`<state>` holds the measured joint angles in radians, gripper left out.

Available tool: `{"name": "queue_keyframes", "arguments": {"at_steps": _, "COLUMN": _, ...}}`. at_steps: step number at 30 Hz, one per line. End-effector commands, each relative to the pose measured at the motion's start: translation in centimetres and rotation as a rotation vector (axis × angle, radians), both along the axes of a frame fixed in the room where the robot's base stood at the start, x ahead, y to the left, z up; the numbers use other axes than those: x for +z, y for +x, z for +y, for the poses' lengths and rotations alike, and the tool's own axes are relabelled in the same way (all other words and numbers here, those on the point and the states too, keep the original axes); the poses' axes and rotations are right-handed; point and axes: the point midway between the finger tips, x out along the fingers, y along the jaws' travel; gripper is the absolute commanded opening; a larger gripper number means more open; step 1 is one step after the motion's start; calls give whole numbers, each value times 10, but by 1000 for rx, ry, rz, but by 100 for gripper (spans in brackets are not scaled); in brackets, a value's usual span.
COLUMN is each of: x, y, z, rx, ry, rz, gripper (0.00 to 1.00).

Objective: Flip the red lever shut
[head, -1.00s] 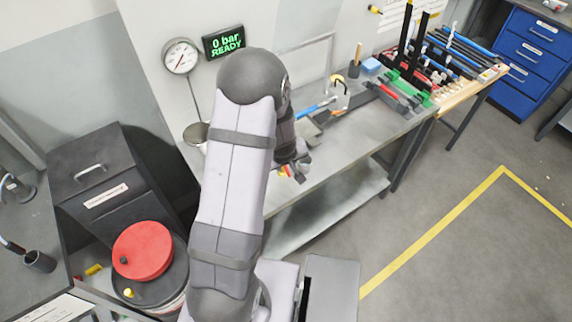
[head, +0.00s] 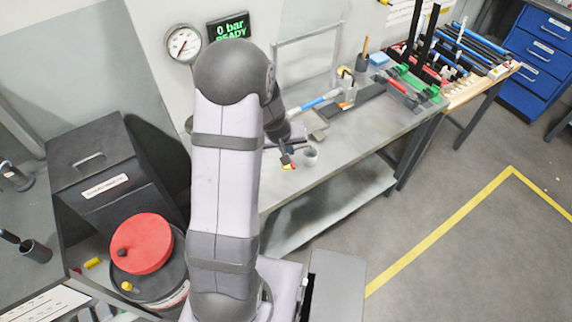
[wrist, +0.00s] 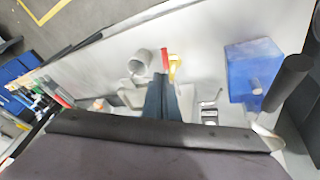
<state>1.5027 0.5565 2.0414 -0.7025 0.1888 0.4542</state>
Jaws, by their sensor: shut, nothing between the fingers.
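A small red lever (wrist: 165,59) stands just beyond my fingertips in the wrist view, with a yellow part (wrist: 174,67) close beside it. In the head view the red lever (head: 293,167) is a small spot near the bench's front edge. My gripper (wrist: 163,76) is shut and empty, its dark fingers pointing at the lever. It also shows in the head view (head: 287,161), low over the bench. I cannot tell whether the fingers touch the lever. The lever's base is partly hidden by the fingers.
A grey cup-like cylinder (wrist: 140,63) is close left of the lever in the wrist view. A blue block (wrist: 253,72) and a black cylinder (wrist: 286,82) are at right. The display (head: 229,28) reads 0 bar READY. The bench's front strip (head: 350,155) is clear.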

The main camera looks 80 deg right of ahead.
Motion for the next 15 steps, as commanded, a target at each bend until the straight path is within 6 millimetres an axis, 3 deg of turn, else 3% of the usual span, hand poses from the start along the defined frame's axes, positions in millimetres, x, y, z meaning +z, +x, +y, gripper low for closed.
{"name": "queue_keyframes", "arguments": {"at_steps": 1, "x": -12, "y": 8, "z": -7, "rx": -75, "ry": -12, "rz": 3, "gripper": 0}}
{"name": "queue_keyframes", "arguments": {"at_steps": 7, "x": 1, "y": 32, "z": -14, "rx": -485, "ry": -78, "rz": -8, "gripper": 0}}
{"name": "queue_keyframes", "arguments": {"at_steps": 15, "x": 33, "y": 65, "z": 11, "rx": -985, "ry": -217, "rz": -67, "gripper": 0}}
